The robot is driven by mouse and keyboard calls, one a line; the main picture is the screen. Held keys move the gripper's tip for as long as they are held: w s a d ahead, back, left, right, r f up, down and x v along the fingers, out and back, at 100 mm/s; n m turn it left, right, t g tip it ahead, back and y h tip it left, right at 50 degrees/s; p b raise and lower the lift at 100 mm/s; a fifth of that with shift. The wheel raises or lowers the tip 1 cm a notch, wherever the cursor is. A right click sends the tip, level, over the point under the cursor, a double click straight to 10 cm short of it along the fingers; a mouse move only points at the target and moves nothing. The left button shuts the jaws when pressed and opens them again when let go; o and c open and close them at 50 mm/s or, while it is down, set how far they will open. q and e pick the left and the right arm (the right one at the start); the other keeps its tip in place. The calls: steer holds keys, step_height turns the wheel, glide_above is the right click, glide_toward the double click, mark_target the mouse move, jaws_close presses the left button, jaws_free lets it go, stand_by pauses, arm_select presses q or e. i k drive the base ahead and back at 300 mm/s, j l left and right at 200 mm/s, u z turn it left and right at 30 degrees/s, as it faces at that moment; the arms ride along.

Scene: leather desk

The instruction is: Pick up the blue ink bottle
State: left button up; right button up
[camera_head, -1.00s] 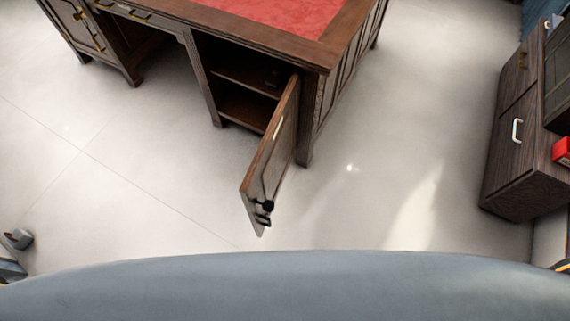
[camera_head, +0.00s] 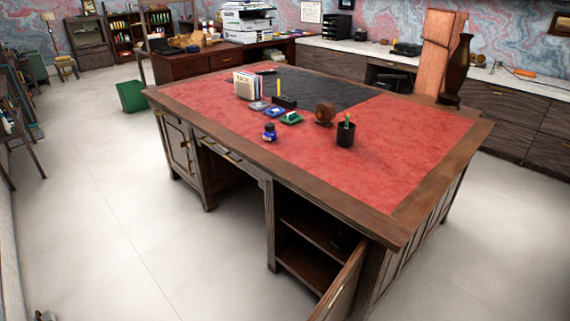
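The blue ink bottle (camera_head: 270,133) stands upright on the red leather top of the desk (camera_head: 400,150), near the desk's front edge, left of the middle. It has a dark cap and a pale label. Nothing touches it. A small grey piece at the bottom left edge looks like the tip of my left gripper (camera_head: 45,316). The rest of it is cut off, so its opening does not show. It is low and far from the bottle. My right gripper is not in view.
Near the bottle are a green-and-white item (camera_head: 291,118), a round brown object (camera_head: 325,114), a black pen cup (camera_head: 345,134) and a card holder (camera_head: 246,86). An open cabinet door (camera_head: 342,288) sticks out at the desk's front right.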

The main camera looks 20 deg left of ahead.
mark_target(268, 137)
steer(key=i+j, duration=0.15)
steer(key=j, duration=0.2)
steer(key=i+j, duration=0.15)
steer(key=j, duration=0.2)
steer(key=i+j+z, duration=0.1)
steer(key=j, duration=0.3)
steer(key=i+j, duration=0.15)
steer(key=j, duration=0.2)
steer(key=i+j, duration=0.1)
steer(key=j, duration=0.25)
steer(key=i+j+z, duration=0.1)
steer(key=j, duration=0.3)
